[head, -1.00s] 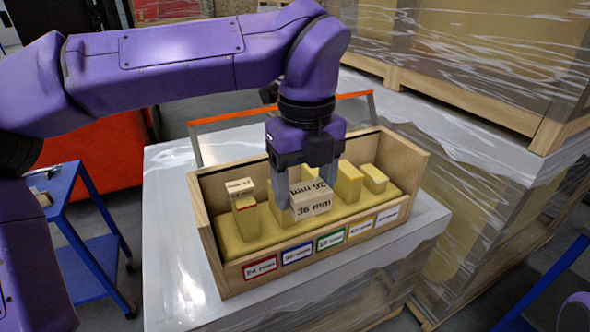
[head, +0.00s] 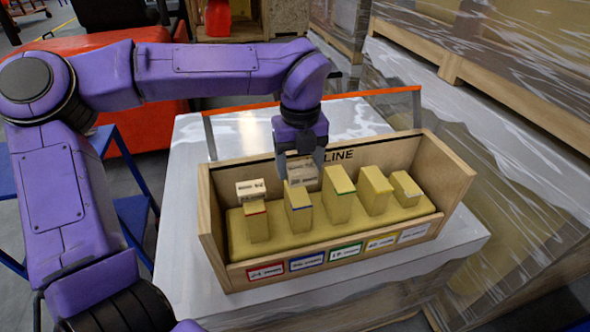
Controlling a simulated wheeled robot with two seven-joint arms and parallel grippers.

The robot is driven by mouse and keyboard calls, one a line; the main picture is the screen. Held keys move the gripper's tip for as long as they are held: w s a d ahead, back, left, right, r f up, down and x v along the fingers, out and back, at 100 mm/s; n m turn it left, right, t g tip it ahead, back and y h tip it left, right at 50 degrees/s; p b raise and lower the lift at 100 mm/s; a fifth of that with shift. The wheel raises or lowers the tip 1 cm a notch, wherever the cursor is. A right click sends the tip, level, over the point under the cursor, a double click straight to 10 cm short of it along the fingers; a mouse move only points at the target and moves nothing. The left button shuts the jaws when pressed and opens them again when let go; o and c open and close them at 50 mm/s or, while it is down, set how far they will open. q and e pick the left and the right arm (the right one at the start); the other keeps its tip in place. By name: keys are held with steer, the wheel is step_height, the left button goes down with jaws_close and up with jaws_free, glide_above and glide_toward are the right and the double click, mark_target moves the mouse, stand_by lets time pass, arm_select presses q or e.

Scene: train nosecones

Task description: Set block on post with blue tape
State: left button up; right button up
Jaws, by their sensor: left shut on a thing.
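My left gripper (head: 303,165) points down over the wooden box and is shut on a light wooden block (head: 302,176) with printed faces. In the head view the block shows just above and behind the top of the post with blue tape (head: 299,212). I cannot tell whether block and post touch. The post stands upright, second from the left, above the blue-edged label (head: 306,262). The gripper's fingers partly hide the block. My right gripper is not in view.
The wooden box (head: 208,228) stands on a wrapped pallet load. A small block (head: 250,187) sits on the red-taped post (head: 258,226) at left. Bare-topped green-taped (head: 339,195) and yellow-taped (head: 374,190) posts and a shorter post (head: 404,189) stand to the right.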

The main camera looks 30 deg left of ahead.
mark_target(299, 165)
arm_select(q)
steer(key=shift+w+a+f, duration=0.3)
steer(key=shift+w+f, duration=0.15)
steer(key=shift+f, duration=0.1)
steer(key=shift+w+a+f, duration=0.3)
steer(key=shift+w+f, duration=0.1)
steer(key=shift+f, duration=0.15)
steer(key=f, duration=0.1)
steer(key=s+f, duration=0.1)
steer(key=f, duration=0.1)
steer(key=shift+a+p, duration=0.2)
steer(key=shift+p, duration=0.1)
steer(key=shift+w+d+f, duration=0.1)
steer(key=shift+w+f, duration=0.1)
steer(key=shift+w, duration=0.05)
steer(key=o, duration=1)
steer(key=shift+s, duration=0.15)
steer(key=shift+r, duration=0.15)
step_height(299, 165, up, 12)
steer(key=shift+r+b, duration=0.1)
steer(key=shift+b, duration=0.35)
